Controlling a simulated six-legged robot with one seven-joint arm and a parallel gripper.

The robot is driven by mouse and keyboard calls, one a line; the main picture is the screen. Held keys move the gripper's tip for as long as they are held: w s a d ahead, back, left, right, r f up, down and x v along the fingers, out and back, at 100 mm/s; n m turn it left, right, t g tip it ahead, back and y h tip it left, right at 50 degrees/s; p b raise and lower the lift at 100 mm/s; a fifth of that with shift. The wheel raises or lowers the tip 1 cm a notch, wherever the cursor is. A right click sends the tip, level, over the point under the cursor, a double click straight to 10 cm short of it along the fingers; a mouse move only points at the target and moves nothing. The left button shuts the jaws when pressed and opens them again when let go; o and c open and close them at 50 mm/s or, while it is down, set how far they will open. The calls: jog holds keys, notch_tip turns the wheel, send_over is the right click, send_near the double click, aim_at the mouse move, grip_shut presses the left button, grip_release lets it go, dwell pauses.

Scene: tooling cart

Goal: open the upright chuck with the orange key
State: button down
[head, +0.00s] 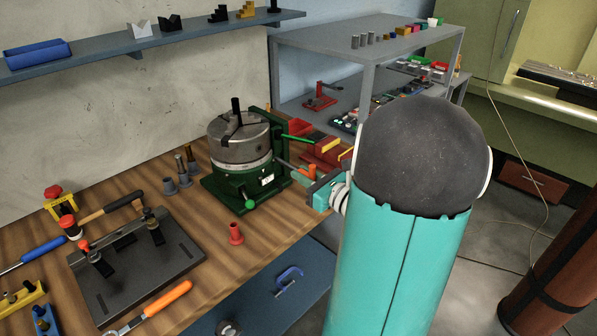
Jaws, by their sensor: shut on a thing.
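The grey chuck (238,148) sits face up on a green base, with dark jaws on top and a dark bar standing at its middle. My gripper (313,180) is to the right of the chuck, partly behind my teal arm.
Several grey posts stand left of the chuck. Red and yellow blocks (328,146) lie behind my gripper.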

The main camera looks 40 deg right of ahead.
aim_at(290, 165)
jog(key=shift+w+a, duration=0.1)
jog(key=shift+w, duration=2.6)
jog(key=m, duration=0.2)
jog(key=shift+s+m, duration=0.15)
jog(key=shift+m, duration=0.15)
jog(key=m, duration=0.6)
jog(key=shift+m, duration=0.3)
jog(key=m, duration=0.3)
jog(key=shift+m, duration=0.3)
jog(key=m, duration=0.5)
jog(key=shift+m, duration=0.3)
jog(key=shift+w, duration=0.65)
jog(key=shift+w, duration=0.65)
